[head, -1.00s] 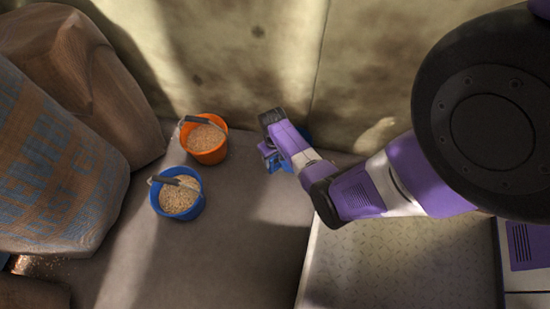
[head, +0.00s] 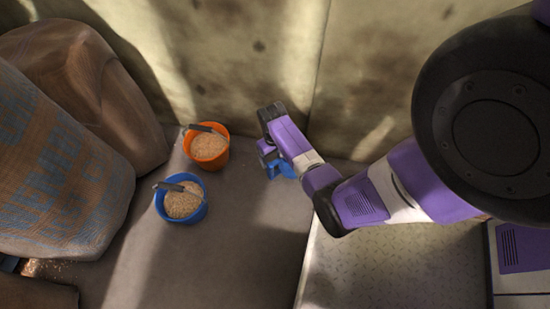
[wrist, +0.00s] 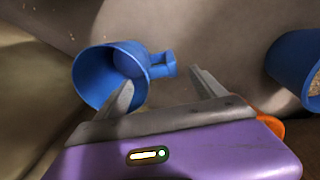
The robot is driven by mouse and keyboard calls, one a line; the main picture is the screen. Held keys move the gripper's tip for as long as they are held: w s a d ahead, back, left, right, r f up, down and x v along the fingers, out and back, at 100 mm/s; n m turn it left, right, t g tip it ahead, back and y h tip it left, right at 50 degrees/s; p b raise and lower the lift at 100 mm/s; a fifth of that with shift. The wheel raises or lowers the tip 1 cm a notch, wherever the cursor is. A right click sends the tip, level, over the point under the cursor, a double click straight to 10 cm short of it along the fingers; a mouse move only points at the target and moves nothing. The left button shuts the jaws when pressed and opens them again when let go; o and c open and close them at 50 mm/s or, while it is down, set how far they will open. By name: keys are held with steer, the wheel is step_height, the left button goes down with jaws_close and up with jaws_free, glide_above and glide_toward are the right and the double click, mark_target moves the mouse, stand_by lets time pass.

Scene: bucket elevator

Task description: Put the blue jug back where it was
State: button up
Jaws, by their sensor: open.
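The blue jug (wrist: 92,80) shows in the wrist view with its open mouth towards the camera and its handle (wrist: 161,66) pointing right. In the head view the jug (head: 286,170) is mostly hidden behind my arm, near the foot of the wall. My gripper (wrist: 162,78) is open. Its left finger overlaps the jug's mouth in the picture, and its right finger is on the far side of the handle. The handle lies around the gap between the fingertips. I cannot tell whether either finger touches the jug.
An orange bucket (head: 223,158) and a blue bucket (head: 201,211), both holding grain, stand left of my gripper. Large sacks (head: 60,170) fill the left side. A wall (head: 250,60) rises behind. A metal plate (head: 400,265) lies at right; the floor between is clear.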

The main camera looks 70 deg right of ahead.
step_height(320, 180, up, 4)
steer(key=shift+a+r+p, duration=0.1)
steer(key=shift+a+p, duration=0.05)
steer(key=shift+p, duration=0.6)
steer(key=s+a+r+n+t+h, duration=0.1)
steer(key=s+a+r+n+t, duration=0.15)
steer(key=a, duration=0.65)
steer(key=s+a+r+n+t+h, duration=0.1)
steer(key=a+r+n+t+h, duration=0.2)
steer(key=a, duration=0.6)
steer(key=s+a+r+t+y, duration=0.1)
steer(key=s+a+r+t, duration=0.1)
steer(key=r, duration=0.8)
steer(key=s+a+r+n+t+y, duration=0.1)
steer(key=a+r+t, duration=0.3)
steer(key=r, duration=0.6)
steer(key=s+a+r+n+t+y, duration=0.1)
steer(key=a+r, duration=0.4)
steer(key=r, duration=0.5)
steer(key=s+t+y, duration=0.1)
steer(key=s+t, duration=0.1)
steer(key=shift+s+a+r+t, duration=0.2)
steer(key=shift+t, duration=0.15)
steer(key=shift+n, duration=0.25)
step_height(320, 180, up, 29)
steer(key=p, duration=2.9)
steer(key=shift+r, duration=0.2)
